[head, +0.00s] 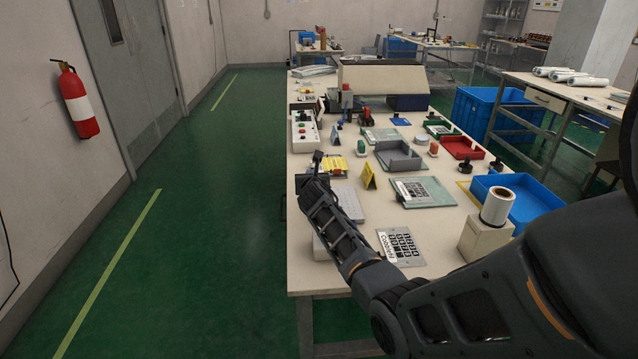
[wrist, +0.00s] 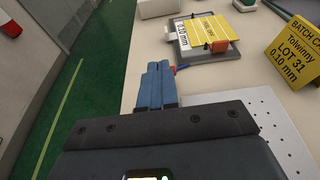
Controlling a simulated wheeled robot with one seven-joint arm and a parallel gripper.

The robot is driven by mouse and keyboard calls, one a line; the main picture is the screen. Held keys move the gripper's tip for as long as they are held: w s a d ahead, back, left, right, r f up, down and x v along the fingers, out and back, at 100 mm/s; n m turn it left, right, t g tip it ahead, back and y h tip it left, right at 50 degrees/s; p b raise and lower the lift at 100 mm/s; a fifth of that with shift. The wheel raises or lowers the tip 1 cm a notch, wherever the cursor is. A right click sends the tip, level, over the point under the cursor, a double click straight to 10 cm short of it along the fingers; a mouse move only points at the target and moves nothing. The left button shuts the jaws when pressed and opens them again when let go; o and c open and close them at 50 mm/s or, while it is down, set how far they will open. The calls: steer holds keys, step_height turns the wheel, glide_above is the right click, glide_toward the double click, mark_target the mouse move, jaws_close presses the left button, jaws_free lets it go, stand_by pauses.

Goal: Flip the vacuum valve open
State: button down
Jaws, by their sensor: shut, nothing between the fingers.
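My gripper (wrist: 158,68) is shut, its two blue fingers side by side with nothing between them. In the head view, my gripper (head: 317,158) is over the left edge of the long bench. A small red piece (wrist: 183,67) shows just right of the fingertips in the wrist view and looks like the vacuum valve's lever. The fingers hide most of the valve body, so I cannot tell how the lever is turned or whether they touch it. A white perforated plate (wrist: 287,143) lies to the right of the gripper; it also shows in the head view (head: 349,204).
A yellow batch card (wrist: 297,50) stands to the right. Green floor (head: 225,230) left of the bench is clear.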

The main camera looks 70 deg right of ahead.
steer(key=shift+w+d+r+p, duration=0.25)
steer(key=shift+d+r+p, duration=0.2)
steer(key=shift+d+r, duration=0.1)
steer(key=shift+w+d+r+p, duration=0.1)
steer(key=shift+w+d+p, duration=0.15)
steer(key=shift+d, duration=0.3)
steer(key=shift+w+d+p, duration=0.15)
steer(key=shift+w+d, duration=0.15)
steer(key=shift+d, duration=0.2)
steer(key=shift+r, duration=0.1)
stand_by(0.3)
